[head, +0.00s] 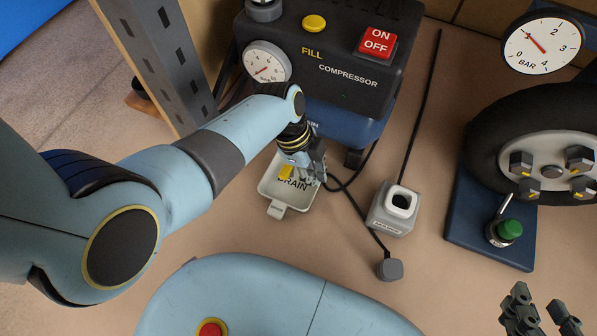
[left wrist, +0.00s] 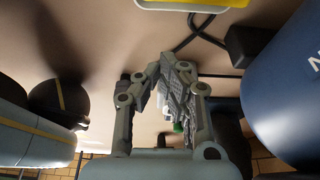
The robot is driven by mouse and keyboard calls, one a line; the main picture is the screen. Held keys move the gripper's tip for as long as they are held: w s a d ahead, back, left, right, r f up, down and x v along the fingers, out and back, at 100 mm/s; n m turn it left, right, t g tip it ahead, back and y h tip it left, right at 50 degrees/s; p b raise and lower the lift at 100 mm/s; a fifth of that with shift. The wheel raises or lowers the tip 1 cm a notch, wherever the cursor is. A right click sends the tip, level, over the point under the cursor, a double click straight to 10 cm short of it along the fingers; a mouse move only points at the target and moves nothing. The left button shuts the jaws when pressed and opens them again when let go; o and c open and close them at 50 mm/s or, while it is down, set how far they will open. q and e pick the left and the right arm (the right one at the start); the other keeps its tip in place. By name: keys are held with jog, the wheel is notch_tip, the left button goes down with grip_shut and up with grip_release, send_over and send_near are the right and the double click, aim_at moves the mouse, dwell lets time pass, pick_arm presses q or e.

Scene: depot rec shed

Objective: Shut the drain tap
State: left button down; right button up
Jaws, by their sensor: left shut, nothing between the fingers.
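The black and blue compressor (head: 345,98) stands at the top of the head view, with part of a drain label behind my arm. A small yellow piece (head: 286,172), perhaps the drain tap's handle, shows beside my left gripper, over the pale tray marked DRAIN (head: 272,191). The tap's body is hidden by my arm. My left gripper (head: 313,177) is shut and empty above the tray's right side; its closed fingers (left wrist: 176,95) show in the left wrist view. My right gripper (head: 543,316) is open and empty at the lower right.
A grey box with a white-rimmed opening (head: 398,204) and a grey plug (head: 390,269) with cables lie right of the tray. A wheel (head: 535,140) with a gauge (head: 542,45) stands at right on a blue base with a green knob (head: 510,229). A post (head: 160,60) stands left.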

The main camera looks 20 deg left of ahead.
pick_arm(q)
jog(key=shift+a+f+b, duration=0.3)
jog(key=shift+a+b, duration=0.2)
jog(key=shift+a, duration=0.4)
jog(key=shift+a+f+b, duration=0.25)
jog(key=shift+a+b, duration=0.2)
jog(key=shift+a, duration=0.45)
pick_arm(e)
jog(key=w+a+r+t+y, duration=0.1)
jog(key=w+r+t, duration=0.4)
jog(key=w+r, duration=0.2)
jog(key=shift+r+n+t, duration=0.4)
jog(key=shift+r, duration=0.55)
